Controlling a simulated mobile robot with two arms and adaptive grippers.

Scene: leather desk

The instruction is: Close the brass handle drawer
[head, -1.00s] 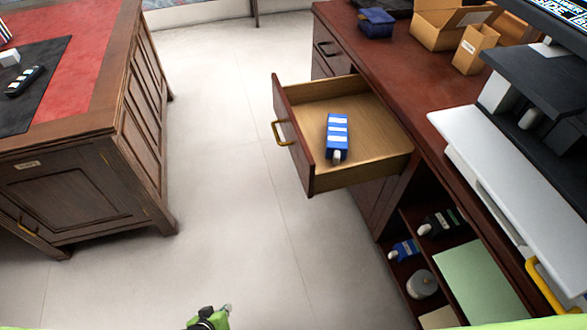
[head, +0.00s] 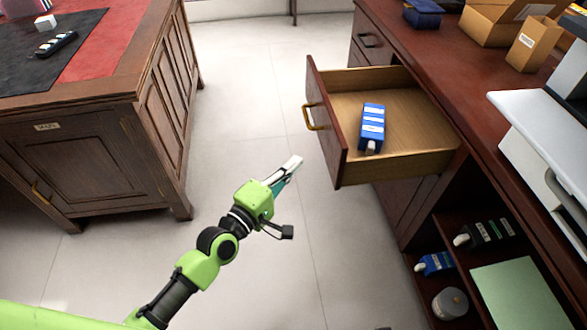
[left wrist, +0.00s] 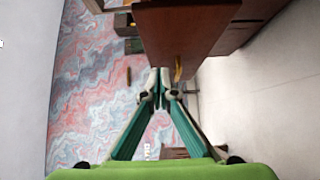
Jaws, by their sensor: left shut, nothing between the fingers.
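The drawer (head: 327,125) with the brass handle (head: 309,117) stands pulled out from the red-brown desk. A blue bottle-like item with white labels (head: 372,124) lies inside it. My left gripper (head: 294,163) is shut and empty, in front of the drawer and a little below the handle in the picture, apart from it. In the left wrist view my closed fingertips (left wrist: 161,76) point toward the dark red drawer front (left wrist: 185,30), with the brass handle (left wrist: 178,68) just right of them. My right gripper is not in view.
A wooden desk with a red top (head: 100,75) stands at the left. The pale floor (head: 250,90) between the desks is clear. Cardboard boxes (head: 497,20) and a blue box (head: 424,14) sit on the right desk. Open shelves (head: 440,275) below hold bottles.

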